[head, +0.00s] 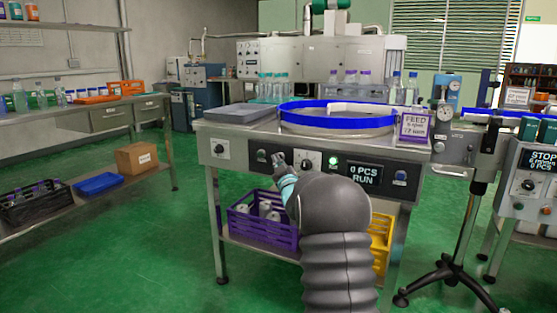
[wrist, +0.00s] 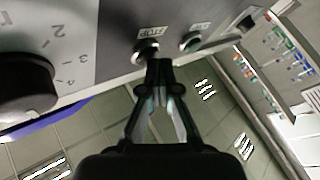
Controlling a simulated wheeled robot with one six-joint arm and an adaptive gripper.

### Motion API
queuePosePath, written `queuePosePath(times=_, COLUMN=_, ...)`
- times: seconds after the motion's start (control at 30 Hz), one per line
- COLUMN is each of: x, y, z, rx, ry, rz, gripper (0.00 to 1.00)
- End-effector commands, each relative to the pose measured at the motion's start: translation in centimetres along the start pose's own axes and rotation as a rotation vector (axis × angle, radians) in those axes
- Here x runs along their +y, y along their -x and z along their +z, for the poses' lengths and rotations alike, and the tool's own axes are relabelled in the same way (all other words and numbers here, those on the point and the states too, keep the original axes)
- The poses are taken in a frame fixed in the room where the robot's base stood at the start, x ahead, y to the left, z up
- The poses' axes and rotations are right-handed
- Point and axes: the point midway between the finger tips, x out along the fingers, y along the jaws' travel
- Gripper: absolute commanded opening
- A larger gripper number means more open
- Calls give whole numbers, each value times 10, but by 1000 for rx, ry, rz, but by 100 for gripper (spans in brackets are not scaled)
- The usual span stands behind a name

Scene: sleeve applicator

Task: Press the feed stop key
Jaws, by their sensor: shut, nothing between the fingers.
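The feed stop key (wrist: 147,52) is a round, dark metal-rimmed button under a label reading STOP on the feeder's front panel (wrist: 115,40). In the head view my gripper (head: 279,161) is at the panel, left of the large knob, and hides the key. In the wrist view my gripper (wrist: 158,66) is shut and empty, its tips right at the key and slightly to its right. I cannot tell whether they touch it. The panel display (head: 365,174) reads 0 PCS RUN, and a green lamp (head: 333,161) is lit.
Another button (wrist: 190,42) sits close beside the key, and a large dial knob (wrist: 27,85) is on the other side. A bowl with a blue rim (head: 340,105) stands on top. Purple (head: 240,222) and yellow crates (head: 381,240) sit below. A separate control box (head: 533,180) stands at right.

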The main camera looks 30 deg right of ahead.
Motion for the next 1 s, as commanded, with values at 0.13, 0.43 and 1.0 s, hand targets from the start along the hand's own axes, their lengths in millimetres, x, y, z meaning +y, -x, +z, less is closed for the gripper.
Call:
queuePosePath(times=0.13, x=1, y=-1, z=1, rx=0, ry=0, rz=0, gripper=0)
queuePosePath(times=0.43, x=1, y=-1, z=1, rx=0, ry=0, rz=0, gripper=0)
queuePosePath(times=1.0, x=-8, y=11, z=-8, rx=1, ry=1, rz=0, gripper=0)
